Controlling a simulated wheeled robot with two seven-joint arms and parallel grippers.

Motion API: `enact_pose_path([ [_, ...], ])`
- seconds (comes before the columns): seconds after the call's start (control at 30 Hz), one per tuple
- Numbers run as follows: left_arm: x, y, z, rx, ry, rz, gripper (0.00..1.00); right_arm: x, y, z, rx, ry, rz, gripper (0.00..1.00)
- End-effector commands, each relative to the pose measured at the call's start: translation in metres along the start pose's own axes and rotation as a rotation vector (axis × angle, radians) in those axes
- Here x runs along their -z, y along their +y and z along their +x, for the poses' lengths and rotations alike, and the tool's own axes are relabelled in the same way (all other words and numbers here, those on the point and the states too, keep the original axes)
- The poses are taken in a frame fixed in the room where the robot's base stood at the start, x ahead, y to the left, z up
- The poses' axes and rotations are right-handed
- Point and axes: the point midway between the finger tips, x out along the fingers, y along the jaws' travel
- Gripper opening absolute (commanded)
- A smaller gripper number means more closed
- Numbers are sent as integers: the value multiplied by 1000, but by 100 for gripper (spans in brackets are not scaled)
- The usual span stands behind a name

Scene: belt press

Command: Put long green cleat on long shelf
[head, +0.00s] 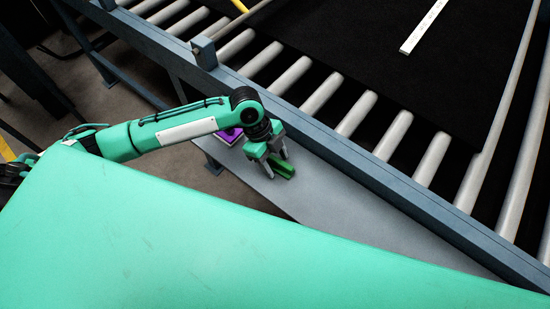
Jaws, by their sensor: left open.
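A green cleat (283,167) lies on the grey shelf (345,205) that runs along the near side of the roller conveyor. My left gripper (269,171) is right over the cleat's left end, pointing down, with its fingers open. Part of the cleat is hidden behind the fingers, and I cannot tell whether they touch it. My right gripper is not in view.
A purple object (230,134) sits on the shelf behind my left wrist, partly hidden. The conveyor's blue side rail (330,147) borders the shelf. A white strip (424,27) lies on the black belt (385,75). The shelf right of the cleat is bare.

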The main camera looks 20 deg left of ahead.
Motion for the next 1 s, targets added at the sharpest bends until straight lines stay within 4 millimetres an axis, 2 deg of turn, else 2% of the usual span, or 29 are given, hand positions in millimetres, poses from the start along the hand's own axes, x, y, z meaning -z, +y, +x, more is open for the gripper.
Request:
enact_pose_path([
  [0.17,0,-1,-12,3,0,0,55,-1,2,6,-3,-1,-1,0],
  [0.5,-1,-1,-83,4,-2,1,55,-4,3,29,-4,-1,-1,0],
  [0.63,0,-1,-105,3,-1,1,55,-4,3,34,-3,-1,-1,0],
  [0.8,0,-1,-120,1,0,0,55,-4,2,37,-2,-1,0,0],
  [1.0,1,0,-123,0,1,0,55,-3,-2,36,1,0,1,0],
])
